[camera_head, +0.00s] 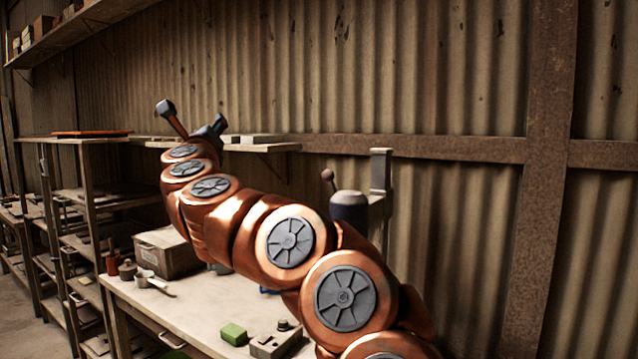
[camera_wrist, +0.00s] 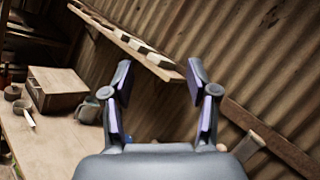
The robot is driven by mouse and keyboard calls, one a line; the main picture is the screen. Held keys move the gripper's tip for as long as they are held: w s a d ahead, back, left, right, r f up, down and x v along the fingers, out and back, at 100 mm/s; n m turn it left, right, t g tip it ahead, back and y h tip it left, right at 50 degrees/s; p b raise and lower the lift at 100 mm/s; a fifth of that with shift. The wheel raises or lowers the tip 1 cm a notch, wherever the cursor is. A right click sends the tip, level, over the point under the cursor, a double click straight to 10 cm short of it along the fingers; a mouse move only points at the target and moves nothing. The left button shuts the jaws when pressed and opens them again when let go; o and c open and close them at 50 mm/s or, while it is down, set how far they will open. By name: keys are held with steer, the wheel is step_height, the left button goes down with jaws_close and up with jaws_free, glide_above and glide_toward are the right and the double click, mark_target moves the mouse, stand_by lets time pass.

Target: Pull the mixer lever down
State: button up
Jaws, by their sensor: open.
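The mixer (camera_head: 349,207) stands against the wall at the back of the bench, partly hidden behind my arm. It has a dark blue rounded body beside a grey upright column. Its lever shows a round brown knob (camera_head: 327,175) on a thin stem, standing up left of the body; the lever's lower part is hidden. My gripper (camera_wrist: 160,68) is open and empty in the wrist view, its two dark fingers apart. In the head view, my gripper (camera_head: 216,128) is raised high, up and left of the knob and apart from it.
A wall shelf (camera_wrist: 128,42) lies beyond the fingers. Racks (camera_head: 85,215) stand at left.

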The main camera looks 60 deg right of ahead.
steer(key=s+d+f+m+g+h, duration=0.2)
steer(key=s+d+m+g, duration=0.15)
steer(key=d, duration=0.25)
steer(key=s+d+f+m+g+h, duration=0.1)
steer(key=s+d+f+m+g, duration=0.15)
steer(key=d+m+g, duration=0.2)
steer(key=m+g+b, duration=0.1)
steer(key=m+g, duration=0.6)
steer(key=m, duration=0.1)
glide_toward(324, 177)
steer(key=d, duration=0.4)
steer(key=shift+d, duration=0.1)
steer(key=shift+w+d+r+p, duration=0.1)
steer(key=shift+d+p, duration=0.45)
steer(key=shift+d, duration=1.35)
steer(key=shift+w+d+p, duration=0.1)
steer(key=shift+d+p, duration=0.4)
steer(key=shift+d, duration=1.4)
steer(key=shift+c, duration=0.4)
jaws_close()
